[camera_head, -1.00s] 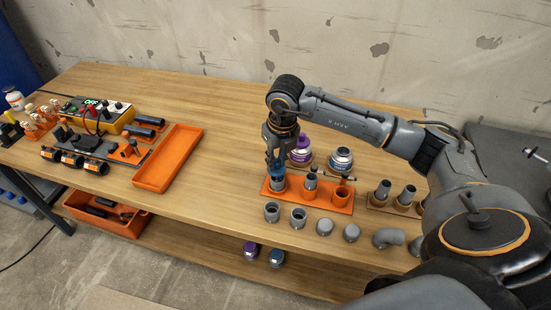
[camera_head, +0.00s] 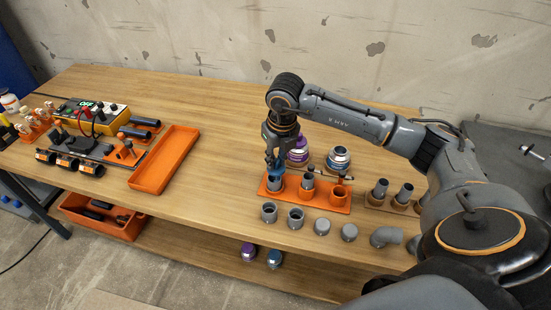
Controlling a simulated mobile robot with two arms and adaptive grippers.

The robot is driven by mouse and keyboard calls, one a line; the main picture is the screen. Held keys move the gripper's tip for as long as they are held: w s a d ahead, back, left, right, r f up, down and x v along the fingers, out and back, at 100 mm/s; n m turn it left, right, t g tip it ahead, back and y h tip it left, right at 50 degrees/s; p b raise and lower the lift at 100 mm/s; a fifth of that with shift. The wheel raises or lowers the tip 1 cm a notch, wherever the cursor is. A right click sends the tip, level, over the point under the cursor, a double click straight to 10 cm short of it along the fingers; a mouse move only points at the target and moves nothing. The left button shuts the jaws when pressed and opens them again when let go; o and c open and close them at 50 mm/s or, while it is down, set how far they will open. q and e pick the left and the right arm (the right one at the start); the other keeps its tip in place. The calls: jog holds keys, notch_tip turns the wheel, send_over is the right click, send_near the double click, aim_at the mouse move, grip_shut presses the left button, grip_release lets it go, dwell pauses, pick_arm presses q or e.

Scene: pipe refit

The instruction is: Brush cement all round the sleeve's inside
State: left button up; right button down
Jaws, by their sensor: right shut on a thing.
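My right gripper (camera_head: 275,160) points down over the left end of an orange holder (camera_head: 325,203) at the middle of the bench. It is shut on a small blue brush cap (camera_head: 274,164). A grey sleeve (camera_head: 275,183) stands upright in the holder's left seat, directly below the cap. Any brush tip, the sleeve's inside and any cement there are hidden. An opened-looking can with a blue label (camera_head: 338,159) stands behind the holder. A purple-capped can (camera_head: 298,151) stands to its left, partly behind the gripper. My left gripper is not in view.
Grey fittings (camera_head: 295,218) stand along the front of the holder. More pipe pieces (camera_head: 403,194) stand at its right, near my arm. An empty orange tray (camera_head: 165,160) lies to the left. Bare bench lies between the tray and holder.

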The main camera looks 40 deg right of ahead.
jog(key=shift+w+d+b, duration=0.25)
jog(key=shift+d+b, duration=0.15)
jog(key=shift+b, duration=0.1)
dwell(0.7)
jog(key=shift+w+a, duration=0.1)
jog(key=shift+a, duration=0.05)
dwell(0.4)
jog(key=shift+r+p, duration=1.7)
jog(key=shift+r, duration=1.1)
